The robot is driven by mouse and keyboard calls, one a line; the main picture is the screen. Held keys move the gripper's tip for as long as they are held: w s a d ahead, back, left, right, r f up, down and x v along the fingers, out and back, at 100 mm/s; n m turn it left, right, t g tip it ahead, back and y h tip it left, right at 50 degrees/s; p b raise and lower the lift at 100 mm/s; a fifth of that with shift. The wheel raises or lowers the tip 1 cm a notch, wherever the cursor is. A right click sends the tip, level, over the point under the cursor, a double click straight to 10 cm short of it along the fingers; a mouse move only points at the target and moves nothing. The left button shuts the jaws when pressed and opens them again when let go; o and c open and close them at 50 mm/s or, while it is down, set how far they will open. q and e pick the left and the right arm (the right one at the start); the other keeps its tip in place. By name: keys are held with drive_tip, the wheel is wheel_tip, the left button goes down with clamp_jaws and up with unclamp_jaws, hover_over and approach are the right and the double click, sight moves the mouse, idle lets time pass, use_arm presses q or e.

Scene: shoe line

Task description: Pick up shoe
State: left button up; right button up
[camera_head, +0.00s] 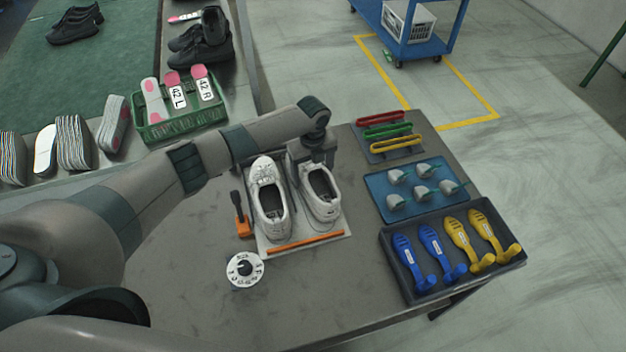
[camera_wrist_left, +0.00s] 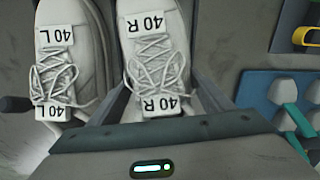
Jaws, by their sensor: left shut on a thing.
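Two white lace-up shoes sit side by side on a pale board with an orange front strip (camera_head: 306,243). The left shoe (camera_head: 267,208) is free; in the left wrist view it (camera_wrist_left: 66,80) carries 40 L tags. The right shoe (camera_head: 322,197) carries 40 R tags in the left wrist view (camera_wrist_left: 153,55). My left gripper (camera_head: 313,160) is over the toe end of the right shoe, its fingers (camera_wrist_left: 163,105) on either side and shut on it. The gripper hides this toe in the head view. I cannot tell whether the shoe is lifted. My right gripper is not in view.
Right of the board are a blue mat (camera_head: 410,207) with several grey-green pieces, a dark tray (camera_head: 400,285) of blue and yellow shoe forms, and coloured bars (camera_head: 390,131). A green crate (camera_head: 180,128) stands behind.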

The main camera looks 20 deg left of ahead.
sight(313, 166)
use_arm(q)
drive_tip(key=shift+r, duration=0.15)
drive_tip(key=shift+w+r+b, duration=0.1)
drive_tip(key=shift+r+b, duration=0.25)
drive_tip(key=shift+r, duration=0.1)
wheel_tip(313, 166, up, 2)
drive_tip(key=shift+r+b, duration=0.1)
drive_tip(key=shift+b, duration=0.55)
drive_tip(key=d+r+b, duration=0.4)
drive_tip(key=d+r, duration=0.3)
drive_tip(key=d, duration=0.4)
drive_tip(key=shift+w+d+r+b, duration=0.2)
drive_tip(key=shift+d+r+b, duration=0.1)
drive_tip(key=shift+d+r, duration=0.05)
